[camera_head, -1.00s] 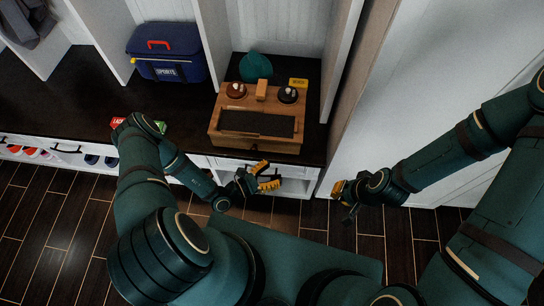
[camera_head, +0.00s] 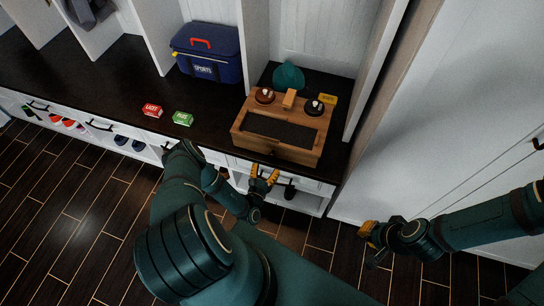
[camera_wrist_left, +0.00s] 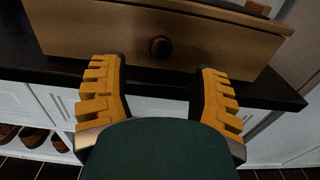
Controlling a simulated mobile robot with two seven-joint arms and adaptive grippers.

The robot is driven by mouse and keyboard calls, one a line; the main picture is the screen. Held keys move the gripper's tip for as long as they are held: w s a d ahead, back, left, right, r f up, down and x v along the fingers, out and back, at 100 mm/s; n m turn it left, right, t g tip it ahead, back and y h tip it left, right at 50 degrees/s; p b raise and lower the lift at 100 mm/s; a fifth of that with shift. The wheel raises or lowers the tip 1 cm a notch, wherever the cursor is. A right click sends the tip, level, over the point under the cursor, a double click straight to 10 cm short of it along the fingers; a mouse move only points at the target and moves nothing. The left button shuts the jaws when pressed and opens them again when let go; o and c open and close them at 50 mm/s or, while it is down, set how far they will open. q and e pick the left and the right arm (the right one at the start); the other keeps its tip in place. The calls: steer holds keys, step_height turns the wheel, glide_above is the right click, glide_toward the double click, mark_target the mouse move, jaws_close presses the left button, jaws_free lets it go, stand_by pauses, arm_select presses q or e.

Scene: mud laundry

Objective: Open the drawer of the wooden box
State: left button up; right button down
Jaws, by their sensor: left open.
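The wooden box (camera_head: 253,113) stands on the dark bench top in the head view. Its drawer front (camera_wrist_left: 110,35) fills the top of the left wrist view, with a round dark knob (camera_wrist_left: 160,47) in the middle. The drawer looks shut. My left gripper (camera_head: 265,175) is open and empty just in front of and below the drawer. In the left wrist view its two yellow fingers (camera_wrist_left: 160,90) lie either side of the knob's line, short of it. My right gripper (camera_head: 368,240) hangs over the floor at right, its jaw state unclear.
Dark and brown round items and a teal object (camera_head: 288,75) are on and behind the box. A red box (camera_head: 152,110) and a green box (camera_head: 183,118) lie on the bench (camera_head: 120,75). A blue sports bag (camera_head: 208,55) stands behind them. A white partition rises right of the wooden box.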

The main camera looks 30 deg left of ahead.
mark_target(271, 157)
arm_select(q)
steer(key=b+x, duration=0.1)
steer(key=x, duration=0.5)
steer(key=shift+w, duration=0.4)
steer(key=shift+c, duration=0.4)
jaws_close()
